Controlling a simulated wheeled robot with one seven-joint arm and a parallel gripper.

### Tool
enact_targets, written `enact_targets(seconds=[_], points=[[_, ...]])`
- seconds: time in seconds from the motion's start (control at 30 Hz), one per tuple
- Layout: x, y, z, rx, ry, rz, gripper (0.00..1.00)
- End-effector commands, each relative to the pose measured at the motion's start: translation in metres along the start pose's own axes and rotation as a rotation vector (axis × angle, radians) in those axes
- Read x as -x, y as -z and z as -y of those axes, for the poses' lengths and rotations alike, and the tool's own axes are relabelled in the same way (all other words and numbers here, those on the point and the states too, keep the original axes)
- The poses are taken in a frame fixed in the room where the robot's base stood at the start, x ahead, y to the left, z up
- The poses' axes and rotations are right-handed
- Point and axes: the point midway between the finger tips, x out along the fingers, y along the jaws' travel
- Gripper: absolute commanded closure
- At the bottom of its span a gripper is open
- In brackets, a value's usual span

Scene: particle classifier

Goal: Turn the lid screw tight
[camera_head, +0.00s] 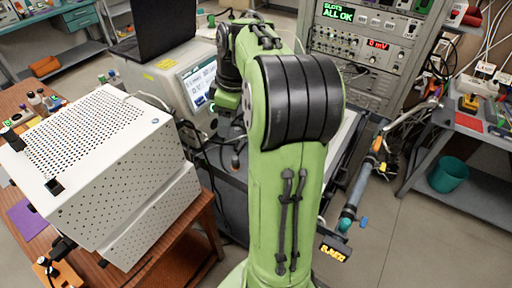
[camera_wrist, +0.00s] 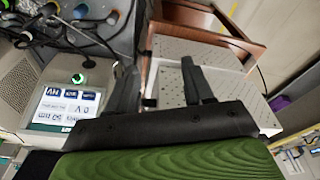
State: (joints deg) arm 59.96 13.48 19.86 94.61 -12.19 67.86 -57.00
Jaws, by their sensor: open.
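A white perforated box (camera_head: 100,165) with a hinged-looking top stands on the wooden table at the left. A small black square fitting (camera_head: 55,186) sits on its upper front edge; I cannot tell whether it is the lid screw. In the wrist view the white box (camera_wrist: 205,55) appears sideways beyond my gripper (camera_wrist: 158,62). A small dark fitting (camera_wrist: 150,103) shows at the box's edge between the fingers, farther off. In the head view my arm largely hides the gripper.
An instrument with a lit screen (camera_head: 197,80) stands behind the arm, with a black laptop (camera_head: 150,28) on top; the screen also shows in the wrist view (camera_wrist: 68,104). Cables hang nearby. Open floor (camera_head: 400,240) lies at the right.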

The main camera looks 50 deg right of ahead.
Motion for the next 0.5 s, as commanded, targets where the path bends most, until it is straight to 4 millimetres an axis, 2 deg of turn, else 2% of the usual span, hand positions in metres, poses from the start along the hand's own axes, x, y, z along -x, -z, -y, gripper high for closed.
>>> enact_targets(seconds=[0.03,0.1,0.2,0.23,0.33,0.43,0.5], points=[[-0.017,-0.031,-0.035,0.009,0.036,-0.034,0.48],[-0.031,-0.071,-0.07,0.056,0.062,-0.094,0.48],[-0.044,-0.12,-0.101,0.107,0.065,-0.172,0.48],[-0.047,-0.132,-0.107,0.117,0.063,-0.188,0.48],[-0.051,-0.15,-0.115,0.141,0.055,-0.218,0.48],[-0.06,-0.15,-0.114,0.147,0.057,-0.221,0.48],[-0.073,-0.147,-0.113,0.146,0.058,-0.22,0.48]])
